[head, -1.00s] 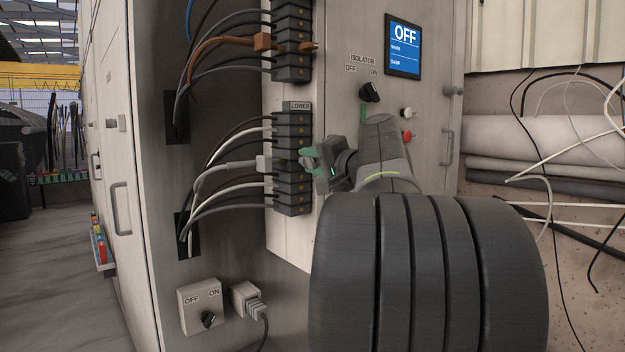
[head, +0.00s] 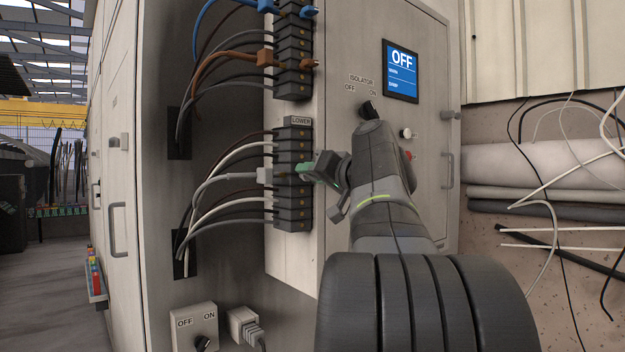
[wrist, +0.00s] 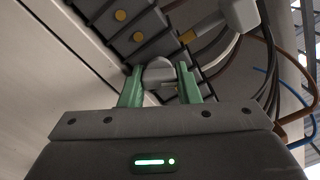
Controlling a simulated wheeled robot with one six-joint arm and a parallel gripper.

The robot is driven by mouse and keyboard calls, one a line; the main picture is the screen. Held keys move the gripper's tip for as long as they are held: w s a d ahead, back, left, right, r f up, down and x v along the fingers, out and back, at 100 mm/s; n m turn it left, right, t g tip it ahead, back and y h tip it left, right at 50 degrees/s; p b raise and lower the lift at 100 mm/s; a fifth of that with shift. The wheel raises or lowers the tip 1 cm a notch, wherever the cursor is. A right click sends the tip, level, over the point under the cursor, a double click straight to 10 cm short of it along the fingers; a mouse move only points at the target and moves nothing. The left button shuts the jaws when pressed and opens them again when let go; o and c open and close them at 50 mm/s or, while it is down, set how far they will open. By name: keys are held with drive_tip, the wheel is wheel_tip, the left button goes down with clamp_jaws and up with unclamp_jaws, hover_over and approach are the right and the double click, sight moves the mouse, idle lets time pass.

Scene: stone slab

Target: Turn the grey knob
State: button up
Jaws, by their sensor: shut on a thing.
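My gripper (head: 304,167) is at the right face of the lower terminal block (head: 293,135), level with the grey cable's plug (head: 264,175). In the wrist view its two green fingers (wrist: 160,76) are shut on a rounded grey knob (wrist: 158,68), one finger on each side. The knob sits at the row of dark terminals (wrist: 140,30) in that view. In the head view my fingers hide the knob, so its turn angle cannot be told there.
Brown (head: 265,57) and blue (head: 267,6) plugs sit in the upper block. The cabinet door has a screen reading OFF (head: 402,70), a black isolator knob (head: 368,110) and a white button (head: 406,133). Several wires run left of the blocks. A switch box (head: 194,322) is below.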

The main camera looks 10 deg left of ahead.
idle(0.4)
drive_tip(key=o, duration=0.7)
drive_tip(key=p+v, duration=0.1)
drive_tip(key=v, duration=1.2)
drive_tip(key=shift+s+d, duration=0.2)
drive_tip(key=shift+d, duration=0.1)
drive_tip(key=b+x, duration=0.1)
drive_tip(key=x, duration=1.3)
drive_tip(key=shift+s+d, duration=0.1)
